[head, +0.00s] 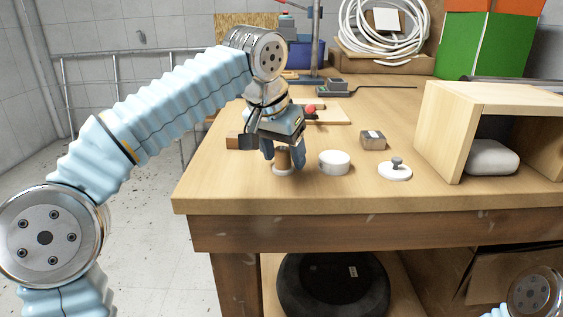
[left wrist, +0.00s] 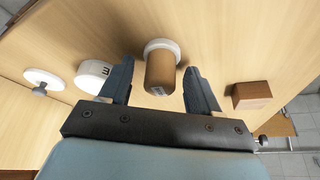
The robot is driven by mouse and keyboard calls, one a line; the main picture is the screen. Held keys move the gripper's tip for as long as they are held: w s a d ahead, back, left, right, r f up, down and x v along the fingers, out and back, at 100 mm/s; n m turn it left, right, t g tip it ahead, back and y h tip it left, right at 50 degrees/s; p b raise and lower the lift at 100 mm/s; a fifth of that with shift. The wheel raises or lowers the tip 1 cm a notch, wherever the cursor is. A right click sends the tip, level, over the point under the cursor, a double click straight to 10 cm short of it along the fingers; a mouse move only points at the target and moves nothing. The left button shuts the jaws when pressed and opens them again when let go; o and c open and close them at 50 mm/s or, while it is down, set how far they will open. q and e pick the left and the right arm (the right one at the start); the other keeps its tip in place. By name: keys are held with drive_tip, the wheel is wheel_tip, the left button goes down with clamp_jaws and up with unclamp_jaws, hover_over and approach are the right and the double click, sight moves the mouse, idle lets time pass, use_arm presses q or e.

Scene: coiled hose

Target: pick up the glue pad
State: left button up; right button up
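No label marks any item as the glue pad. A brown cylinder (head: 283,158) stands upright on a round white base (head: 283,170) near the table's front edge; it also shows in the left wrist view (left wrist: 160,75). My left gripper (head: 283,156) points down over it, fingers open on either side. In the left wrist view the fingers (left wrist: 160,88) show gaps to the cylinder on both sides. A white round tub (head: 334,162) and a flat white disc with a grey knob (head: 395,170) stand to the right. My right gripper is out of view.
A wooden block (head: 240,141) sits left of the gripper, and a small brown-grey box (head: 372,140) behind the tub. An open wooden box (head: 470,120) holding a white rounded item (head: 492,157) stands at right. A coiled white hose (head: 383,25) lies at the back.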

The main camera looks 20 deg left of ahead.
use_arm(q)
clamp_jaws()
drive_tip(key=shift+r, duration=0.6)
drive_tip(key=s+r, duration=1.2)
drive_tip(key=s, duration=0.2)
drive_tip(key=shift+a, duration=0.45)
drive_tip(key=c, duration=0.5)
unclamp_jaws()
drive_tip(key=shift+c, duration=0.2)
drive_tip(key=c, duration=0.4)
